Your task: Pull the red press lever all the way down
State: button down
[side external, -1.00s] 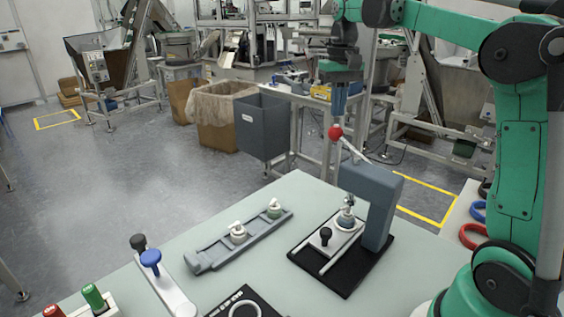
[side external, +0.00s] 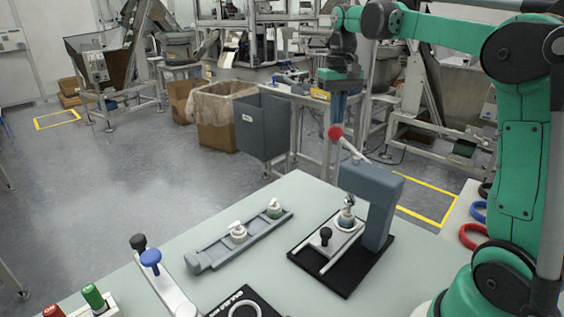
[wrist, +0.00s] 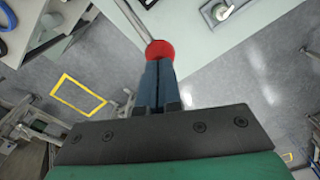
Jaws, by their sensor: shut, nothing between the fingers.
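The red ball of the press lever (side external: 335,132) is at the upper end of a thin light rod, which rises to the upper left from the grey press (side external: 372,200). The lever is raised. My gripper (side external: 338,118) is shut and empty, pointing down with its blue fingertips right at or just above the red ball. In the wrist view the shut fingers (wrist: 156,70) end at the red ball (wrist: 159,50). I cannot tell whether they touch it. A small cap part (side external: 346,216) sits under the press head.
The press stands on a black base (side external: 342,278) at the right of the pale table (side external: 300,195). A grey rail (side external: 238,240) with white-topped parts lies left of it. A grey bin (side external: 263,125) stands behind the table.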

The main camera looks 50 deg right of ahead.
aim_at(332, 132)
jog(key=shift+f, duration=0.15)
jog(key=shift+f, duration=0.6)
dwell(0.3)
jog(key=shift+w+f, duration=0.2)
jog(key=shift+f, duration=0.55)
jog(key=shift+w+f, duration=0.2)
jog(key=shift+f, duration=0.55)
